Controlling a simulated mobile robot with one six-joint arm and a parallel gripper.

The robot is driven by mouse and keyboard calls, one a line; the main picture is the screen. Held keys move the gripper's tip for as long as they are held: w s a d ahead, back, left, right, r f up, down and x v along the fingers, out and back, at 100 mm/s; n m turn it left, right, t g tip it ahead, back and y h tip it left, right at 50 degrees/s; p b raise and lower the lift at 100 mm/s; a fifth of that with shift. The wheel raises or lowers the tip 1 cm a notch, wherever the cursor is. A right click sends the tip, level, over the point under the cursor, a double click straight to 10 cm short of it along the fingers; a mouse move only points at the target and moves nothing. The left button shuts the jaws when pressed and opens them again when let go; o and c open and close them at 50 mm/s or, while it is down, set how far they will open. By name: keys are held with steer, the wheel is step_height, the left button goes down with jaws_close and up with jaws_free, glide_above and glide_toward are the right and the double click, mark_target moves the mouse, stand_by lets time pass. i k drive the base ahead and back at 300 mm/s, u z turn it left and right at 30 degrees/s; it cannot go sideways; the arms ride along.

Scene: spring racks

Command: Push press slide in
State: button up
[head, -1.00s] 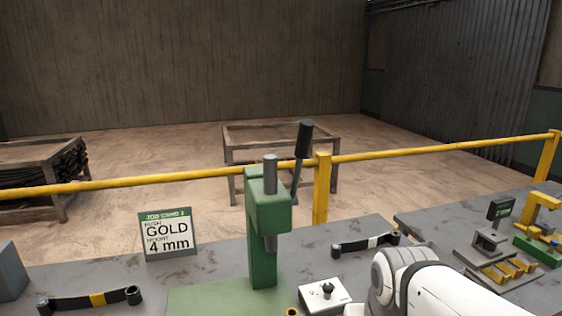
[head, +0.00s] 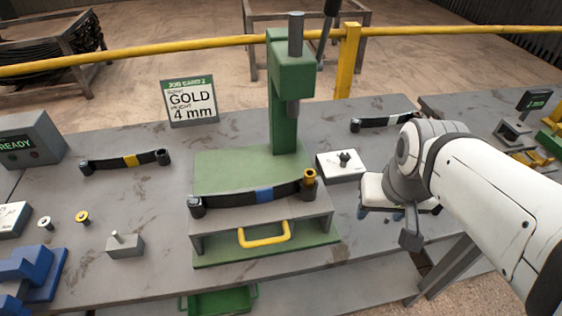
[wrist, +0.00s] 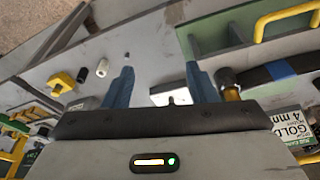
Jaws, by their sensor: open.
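The press slide (head: 262,232) is a grey block with a yellow handle (head: 265,235) at its front, standing out in front of the green press (head: 288,100). A dark leaf spring with a blue band (head: 264,194) lies on it, with a gold bush (head: 309,177) at its right eye. My gripper (head: 390,214) is right of the slide, above the bench, with blue fingers apart. The wrist view shows the open, empty fingers (wrist: 160,78). The yellow handle (wrist: 287,20) shows there at upper right and the gold bush (wrist: 230,90) beside the right finger.
A job card (head: 190,102) reads gold, 4 mm. A white box with a black knob (head: 342,165) stands between press and gripper. A green tray (head: 218,301) sits below the bench edge.

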mark_target(285, 211)
steer(key=u, duration=0.05)
steer(key=k, duration=0.5)
steer(key=z, duration=0.5)
steer(key=k, duration=0.9)
steer(key=u, duration=0.35)
steer(key=i, duration=0.5)
steer(key=u, duration=0.1)
